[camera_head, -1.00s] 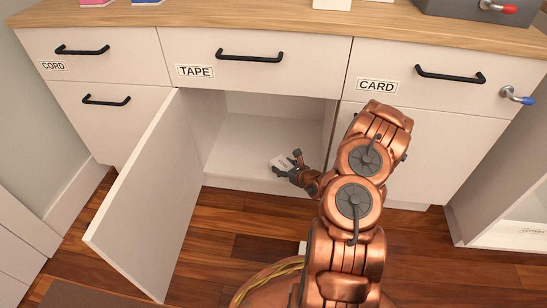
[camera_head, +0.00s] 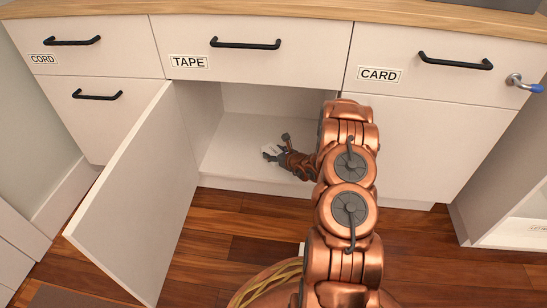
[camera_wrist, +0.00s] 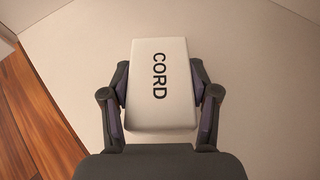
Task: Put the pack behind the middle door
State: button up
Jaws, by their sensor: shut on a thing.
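The pack is a small white box marked CORD (camera_wrist: 165,85), and it lies between the two fingers of my gripper (camera_wrist: 160,103) in the wrist view. In the head view the pack (camera_head: 268,151) is a small white patch at the tip of my gripper (camera_head: 276,147). My gripper is shut on it, inside the open middle compartment (camera_head: 238,145) below the TAPE drawer. The middle door (camera_head: 135,200) stands open, swung out to the left. Whether the pack touches the compartment floor is hard to tell.
The TAPE drawer (camera_head: 215,50) above is shut, as are the CORD drawer (camera_head: 90,45) and CARD drawer (camera_head: 440,65). The closed right door (camera_head: 425,150) borders the opening. A low shelf unit (camera_head: 515,200) stands at the right.

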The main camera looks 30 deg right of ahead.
jog(key=shift+f, duration=0.55)
jog(key=shift+r, duration=0.1)
jog(key=o, duration=1.3)
jog(key=shift+c, duration=0.2)
